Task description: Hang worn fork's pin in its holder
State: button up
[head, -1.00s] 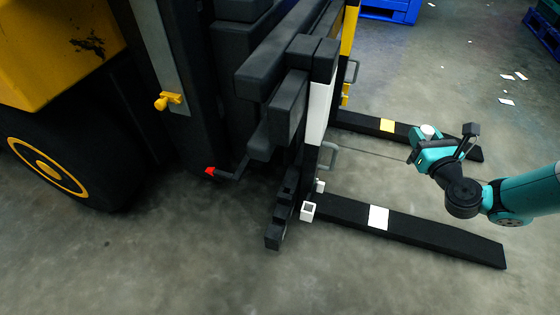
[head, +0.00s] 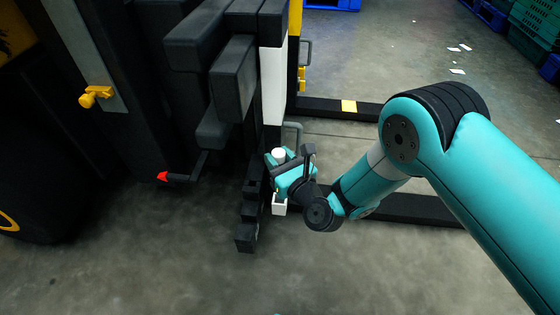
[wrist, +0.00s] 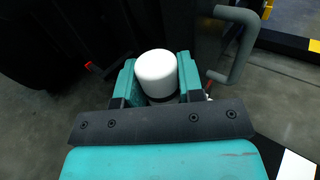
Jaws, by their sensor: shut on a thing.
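My gripper (head: 291,172) is shut on a pin with a white round head (head: 278,154), beside the black fork carriage. In the wrist view the white pin head (wrist: 157,70) stands between the teal fingers (wrist: 157,82); its lower end is hidden. A white square holder (head: 279,208) sits just below my gripper in the head view, at the foot of the carriage. Its opening is covered by my gripper, so I cannot tell if the pin touches it. The near black fork (head: 428,209) is partly behind my arm; a white patch (wrist: 296,166) shows in the wrist view.
A grey bar handle (wrist: 238,45) rises close to the right of my gripper. The far fork (head: 325,104) has a yellow patch. A red-tipped lever (head: 163,177) juts out at left. Open concrete floor (head: 350,275) lies in front.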

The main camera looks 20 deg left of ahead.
jog(key=shift+d, duration=0.2)
jog(key=shift+f+b, duration=2.2)
jog(key=shift+f, duration=0.7)
jog(key=shift+p, duration=0.45)
notch_tip(320, 180, down, 9)
jog(key=b, duration=0.7)
dwell(2.3)
jog(key=o, duration=1.1)
jog(key=shift+s, duration=0.1)
